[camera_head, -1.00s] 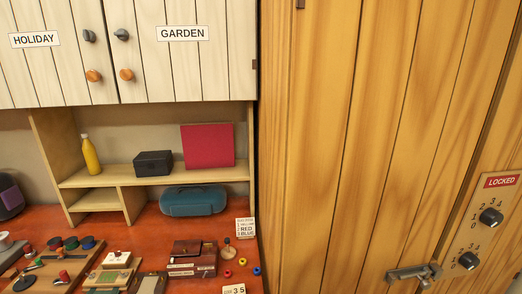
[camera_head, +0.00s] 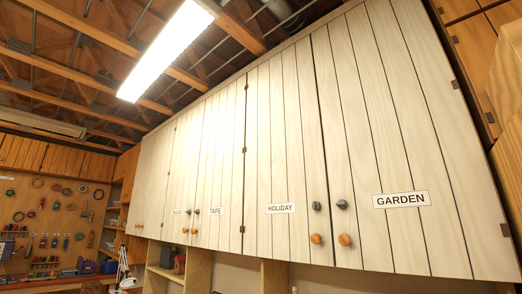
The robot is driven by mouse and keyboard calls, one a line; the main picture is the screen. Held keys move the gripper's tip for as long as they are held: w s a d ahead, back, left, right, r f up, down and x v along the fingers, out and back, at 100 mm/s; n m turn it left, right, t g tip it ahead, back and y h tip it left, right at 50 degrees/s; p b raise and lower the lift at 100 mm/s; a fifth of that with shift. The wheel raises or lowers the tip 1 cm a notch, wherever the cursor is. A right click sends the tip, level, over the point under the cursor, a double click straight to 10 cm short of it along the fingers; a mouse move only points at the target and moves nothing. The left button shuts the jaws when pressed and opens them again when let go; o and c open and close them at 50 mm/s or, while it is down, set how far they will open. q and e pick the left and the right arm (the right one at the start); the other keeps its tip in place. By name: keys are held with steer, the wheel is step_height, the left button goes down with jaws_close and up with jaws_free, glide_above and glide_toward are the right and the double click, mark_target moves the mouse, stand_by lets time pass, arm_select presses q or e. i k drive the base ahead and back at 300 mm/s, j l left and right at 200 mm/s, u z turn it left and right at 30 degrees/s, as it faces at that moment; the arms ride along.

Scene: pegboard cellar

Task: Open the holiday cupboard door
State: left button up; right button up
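The holiday cupboard door (camera_head: 265,160) is a white plank door with a HOLIDAY label (camera_head: 280,208). It is shut, flush with its neighbours. Near its right edge it has a dark knob (camera_head: 317,206) above an orange wooden knob (camera_head: 316,239). Hinges show along its left edge. The garden cupboard door (camera_head: 400,140) adjoins it on the right, also shut, with its own dark knob (camera_head: 342,204) and orange knob (camera_head: 345,240). Neither of my grippers shows in this view.
More white cupboards run to the left, one labelled TAPE (camera_head: 215,211). Open shelving (camera_head: 198,272) stands below them. A pegboard with tools (camera_head: 50,225) is at the far left. A bright ceiling light (camera_head: 168,48) hangs above, under wooden beams.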

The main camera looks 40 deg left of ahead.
mark_target(285, 169)
steer(key=u, duration=1.15)
